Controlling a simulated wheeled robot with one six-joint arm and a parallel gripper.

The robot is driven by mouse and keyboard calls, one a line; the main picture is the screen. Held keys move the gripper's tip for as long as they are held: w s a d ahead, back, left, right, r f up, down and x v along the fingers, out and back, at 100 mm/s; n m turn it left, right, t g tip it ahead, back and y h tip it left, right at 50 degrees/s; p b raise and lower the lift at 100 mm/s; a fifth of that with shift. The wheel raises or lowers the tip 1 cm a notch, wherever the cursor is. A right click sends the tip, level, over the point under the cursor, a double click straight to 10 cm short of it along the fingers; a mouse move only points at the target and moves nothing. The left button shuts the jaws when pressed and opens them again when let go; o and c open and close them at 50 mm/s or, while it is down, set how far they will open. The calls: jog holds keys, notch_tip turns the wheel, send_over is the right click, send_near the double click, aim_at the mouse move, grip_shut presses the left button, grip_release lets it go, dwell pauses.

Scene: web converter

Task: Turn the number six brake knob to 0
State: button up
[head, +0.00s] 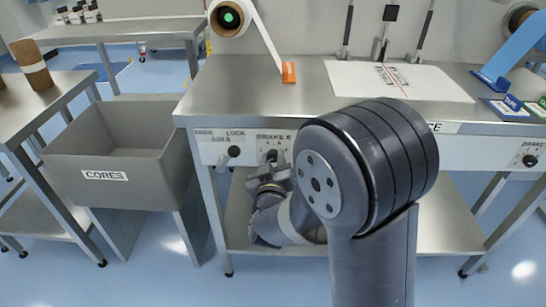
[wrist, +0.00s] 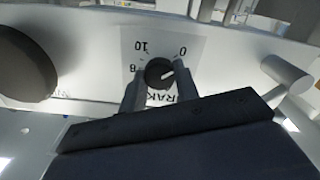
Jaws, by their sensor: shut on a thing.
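The brake knob (head: 271,156) is a small dark knob on the bench's front panel, under a "BRAKE" label whose number is hard to read. In the wrist view the same black knob (wrist: 160,70) has a white pointer line, slanted up to the right. The printed 0 (wrist: 183,51) is above and right of it, and 10 (wrist: 141,49) is above and left. The line does not clearly meet the 0. My gripper (wrist: 157,79) has one finger on each side of the knob, shut on it. In the head view my gripper (head: 272,172) is partly hidden by my arm.
A lock control (head: 234,151) sits left of the brake knob. A grey CORES bin (head: 105,175) stands left of the bench (head: 215,90). An orange piece (head: 289,72) and a white sheet (head: 365,80) lie on top. Another brake knob (head: 529,160) is far right.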

jog(key=shift+n, duration=0.6)
jog(key=o, duration=1)
jog(key=s, duration=0.5)
jog(key=s+p, duration=0.1)
jog(key=s, duration=0.4)
jog(key=shift+s+a, duration=0.2)
jog(key=shift+s, duration=0.2)
